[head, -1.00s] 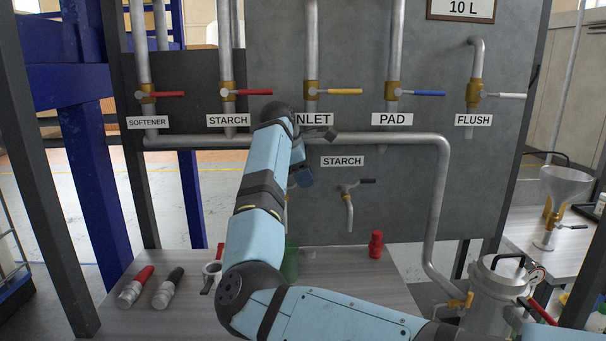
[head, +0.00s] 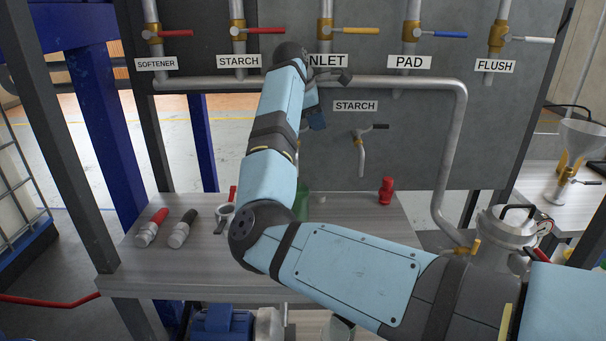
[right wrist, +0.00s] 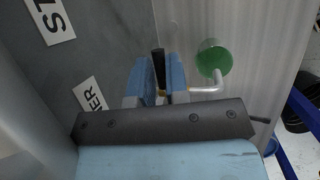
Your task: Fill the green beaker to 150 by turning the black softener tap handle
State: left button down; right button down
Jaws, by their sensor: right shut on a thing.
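My right gripper (head: 316,118) is in front of the grey panel, left of the lower starch tap. The right wrist view shows its two blue fingers closed on the black softener tap handle (right wrist: 158,60). A metal spout (right wrist: 207,88) runs from the tap toward the green beaker (right wrist: 212,58), with its end at the beaker's rim. In the head view the green beaker (head: 302,201) stands on the bench, mostly hidden behind my right arm. Its fill level and marks cannot be read. The softener label (right wrist: 91,94) is partly covered. My left gripper is not in view.
The lower starch tap (head: 362,145) has a similar black handle to the right. Pipes with coloured valves run above.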

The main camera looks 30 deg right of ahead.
dwell(0.4)
jog(key=shift+s+a+m+g+y, duration=0.1)
jog(key=shift+s+a+m+g, duration=0.15)
jog(key=shift+m, duration=0.4)
jog(key=shift+s+a+m+g+y, duration=0.1)
jog(key=shift+s+a+m+g, duration=0.15)
jog(key=shift+m, duration=0.45)
jog(key=shift+s+a+m+g+y, duration=0.1)
jog(key=shift+s+a+m+g, duration=0.15)
jog(key=shift+m, duration=0.4)
jog(key=shift+w, duration=0.1)
jog(key=shift+s+a+m+g+y, duration=0.15)
jog(key=shift+a+m+g, duration=0.15)
jog(key=shift+m, duration=0.35)
jog(key=shift+s+a+m+g+y, duration=0.15)
jog(key=shift+m+g, duration=0.1)
jog(key=shift+m, duration=0.4)
